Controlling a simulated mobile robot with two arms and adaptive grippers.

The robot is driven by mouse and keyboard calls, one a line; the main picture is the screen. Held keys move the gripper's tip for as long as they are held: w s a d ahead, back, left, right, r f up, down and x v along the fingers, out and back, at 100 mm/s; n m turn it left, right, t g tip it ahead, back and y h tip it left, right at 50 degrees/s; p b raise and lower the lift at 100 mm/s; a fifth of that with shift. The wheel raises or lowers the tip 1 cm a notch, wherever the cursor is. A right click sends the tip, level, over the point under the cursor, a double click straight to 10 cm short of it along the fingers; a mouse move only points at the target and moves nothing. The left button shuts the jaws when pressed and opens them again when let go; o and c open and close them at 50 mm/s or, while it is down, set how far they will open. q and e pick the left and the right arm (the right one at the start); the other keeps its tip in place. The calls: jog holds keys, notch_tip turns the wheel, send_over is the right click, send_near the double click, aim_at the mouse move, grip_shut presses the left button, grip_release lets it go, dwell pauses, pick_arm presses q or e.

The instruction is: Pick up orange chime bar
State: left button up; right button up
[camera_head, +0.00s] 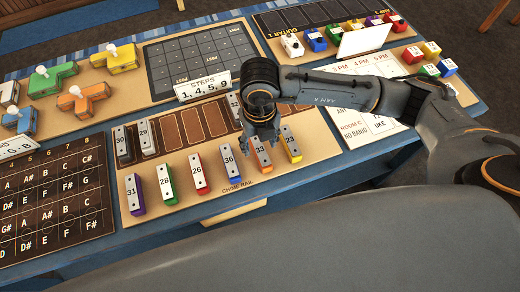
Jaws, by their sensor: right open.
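The orange chime bar (262,157), marked 33, lies in the front row of the chime rail board (215,183), between the blue bar (229,163) marked 36 and the yellow bar (292,149) marked 23. My right gripper (262,143) points down over the orange bar with its fingers apart, one toward each side of it. It hides the bar's far end. I cannot tell whether the fingers touch the bar. My left gripper is not in view.
Red (197,174), green (167,184) and purple (134,195) bars lie left in the same row. A "STEPS 1, 4, 5, 9" card (203,87) stands behind the board.

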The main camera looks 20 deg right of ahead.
aim_at(260, 150)
notch_tip(260, 150, down, 4)
jog(key=shift+w+d+r+p, duration=0.15)
jog(key=shift+p, duration=0.3)
jog(key=shift+f, duration=0.2)
jog(key=shift+c, duration=0.6)
grip_shut()
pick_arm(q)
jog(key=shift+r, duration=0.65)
